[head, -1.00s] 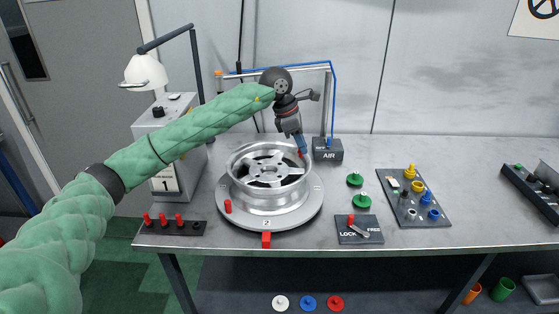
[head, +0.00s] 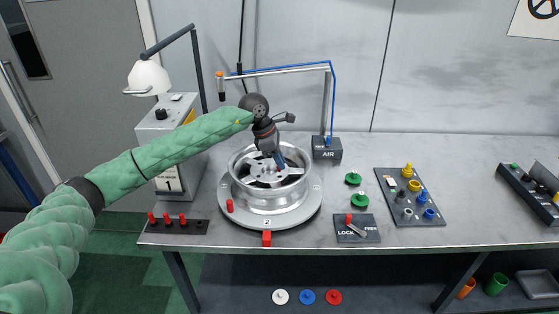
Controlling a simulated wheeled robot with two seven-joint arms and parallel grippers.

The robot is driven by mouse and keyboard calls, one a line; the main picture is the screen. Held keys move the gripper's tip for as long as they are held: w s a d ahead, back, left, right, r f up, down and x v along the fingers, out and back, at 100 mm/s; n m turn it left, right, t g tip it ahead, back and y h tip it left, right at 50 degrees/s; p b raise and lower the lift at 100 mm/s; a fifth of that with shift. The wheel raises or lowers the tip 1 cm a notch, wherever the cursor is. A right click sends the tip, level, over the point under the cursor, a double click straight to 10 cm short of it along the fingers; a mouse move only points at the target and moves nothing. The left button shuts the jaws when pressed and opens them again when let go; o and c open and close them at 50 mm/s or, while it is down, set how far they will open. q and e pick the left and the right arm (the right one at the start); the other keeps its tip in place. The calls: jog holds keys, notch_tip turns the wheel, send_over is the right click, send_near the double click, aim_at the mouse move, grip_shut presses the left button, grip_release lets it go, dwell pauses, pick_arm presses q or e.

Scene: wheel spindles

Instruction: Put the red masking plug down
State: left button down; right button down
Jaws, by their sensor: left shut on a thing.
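My left gripper (head: 279,163) reaches in from the left on a green-sleeved arm. I cannot tell whether the plug touches the wheel. The wheel lies flat on a round grey turntable (head: 300,217). Several more red plugs (head: 167,218) stand in a black rack (head: 196,229) at the table's left. My right gripper is not in view.
A red peg (head: 229,205) stands on the turntable's left rim. A LOCK/FREE plate (head: 357,235), green knobs (head: 359,200) and a board with coloured caps (head: 428,213) lie to the right. A lamp (head: 148,78) and an air stand (head: 327,148) rise behind.

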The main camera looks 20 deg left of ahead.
pick_arm(q)
jog(key=shift+f, duration=0.7)
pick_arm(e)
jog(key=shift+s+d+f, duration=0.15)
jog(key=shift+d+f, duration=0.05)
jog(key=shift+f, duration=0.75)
pick_arm(q)
jog(key=shift+f, duration=0.1)
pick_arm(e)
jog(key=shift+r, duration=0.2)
pick_arm(q)
jog(key=shift+f, duration=0.1)
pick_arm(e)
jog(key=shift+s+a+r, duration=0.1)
pick_arm(q)
jog(key=shift+f+b, duration=0.15)
jog(key=shift+b, duration=0.15)
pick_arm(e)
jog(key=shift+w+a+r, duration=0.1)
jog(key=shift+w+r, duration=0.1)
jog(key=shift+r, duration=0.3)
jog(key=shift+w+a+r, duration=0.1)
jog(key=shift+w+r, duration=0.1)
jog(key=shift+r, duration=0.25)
pick_arm(q)
jog(key=shift+f, duration=0.1)
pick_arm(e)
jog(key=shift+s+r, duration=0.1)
